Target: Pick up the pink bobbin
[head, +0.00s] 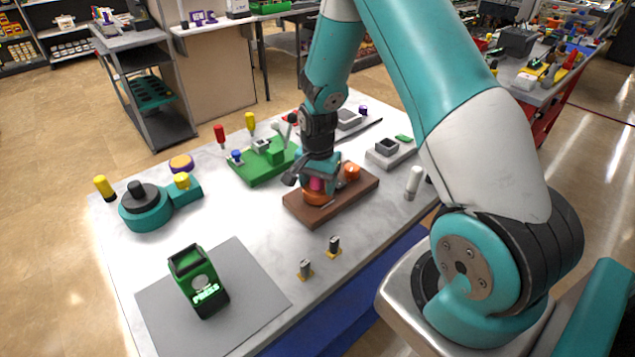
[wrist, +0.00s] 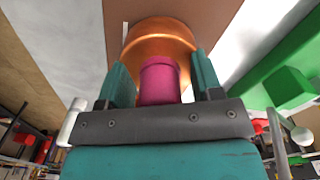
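The pink bobbin (wrist: 160,82) stands between the two teal fingers of my gripper (wrist: 160,72) in the wrist view. A gap shows between the bobbin and the right finger, so the gripper looks open around it. Beyond the bobbin is a wider copper-orange round part (wrist: 160,34). In the head view the bobbin (head: 316,184) is a small pink patch under my gripper (head: 318,187), just above the orange part (head: 315,198) on a brown board (head: 313,216). Whether the bobbin touches the orange part is hidden.
A second orange piece (head: 351,171) stands on the board to the right. A green fixture (head: 262,172) is close on the left. A grey box (head: 388,150) and a white cylinder (head: 413,182) stand right. A green device (head: 197,280) sits on a grey mat (head: 255,285).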

